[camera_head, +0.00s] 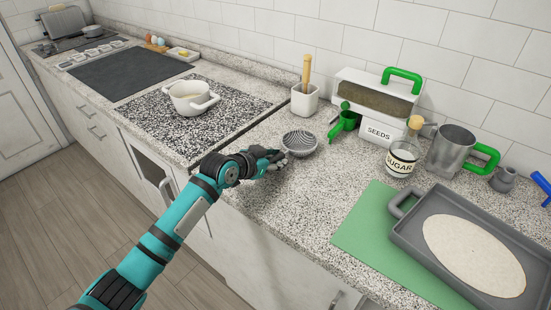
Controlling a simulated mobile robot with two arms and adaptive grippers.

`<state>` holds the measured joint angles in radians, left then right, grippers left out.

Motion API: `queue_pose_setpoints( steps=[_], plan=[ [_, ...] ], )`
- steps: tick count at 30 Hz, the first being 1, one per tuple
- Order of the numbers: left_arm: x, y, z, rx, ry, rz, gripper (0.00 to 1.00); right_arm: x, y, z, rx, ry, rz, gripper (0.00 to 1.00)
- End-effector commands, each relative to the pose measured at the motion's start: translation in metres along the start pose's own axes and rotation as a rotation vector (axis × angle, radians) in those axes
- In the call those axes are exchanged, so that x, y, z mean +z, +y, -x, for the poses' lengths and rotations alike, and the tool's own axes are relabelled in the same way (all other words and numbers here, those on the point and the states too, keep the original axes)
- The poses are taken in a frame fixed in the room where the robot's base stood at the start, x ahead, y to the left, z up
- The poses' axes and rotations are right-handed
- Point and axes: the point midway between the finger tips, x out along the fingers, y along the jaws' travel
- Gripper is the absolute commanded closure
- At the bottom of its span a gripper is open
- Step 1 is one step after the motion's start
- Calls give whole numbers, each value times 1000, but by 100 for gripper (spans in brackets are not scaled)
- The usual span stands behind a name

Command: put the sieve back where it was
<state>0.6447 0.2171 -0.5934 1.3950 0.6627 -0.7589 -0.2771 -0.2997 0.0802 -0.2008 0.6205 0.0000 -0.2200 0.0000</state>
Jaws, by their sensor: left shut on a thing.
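The sieve (300,143), a small round grey bowl with a ribbed or meshed inside, is just above or on the speckled counter (270,205), in front of the white holder. I cannot tell whether it touches the counter. My left gripper (276,157) reaches in from the left and is shut on the sieve's near left side. The fingers hide part of that side. My right gripper is not in view.
A white holder (304,101) with a wooden handle, a green scoop (344,122), a seeds box (378,130) and a sugar jar (401,160) stand behind. A metal jug (452,150), green mat (365,226) and grey tray (417,228) lie right. A pot (188,105) stands left.

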Motion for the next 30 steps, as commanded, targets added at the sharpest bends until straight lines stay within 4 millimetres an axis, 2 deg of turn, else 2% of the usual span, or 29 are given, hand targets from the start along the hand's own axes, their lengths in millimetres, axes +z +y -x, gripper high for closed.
queue_pose_setpoints(
  steps=[4,5,9,20,26,30],
  plan=[
    [2,0,-1,0,1,0,100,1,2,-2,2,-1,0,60],
    [2,0,-1,0,0,0,73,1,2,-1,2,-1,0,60],
    [2,0,-1,0,0,0,55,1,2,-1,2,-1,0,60],
    [0,0,3,0,0,-1,54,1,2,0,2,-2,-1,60],
    [0,0,30,-1,1,-3,54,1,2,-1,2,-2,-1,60],
    [0,0,59,-1,2,-4,54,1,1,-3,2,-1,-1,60]
  ],
)
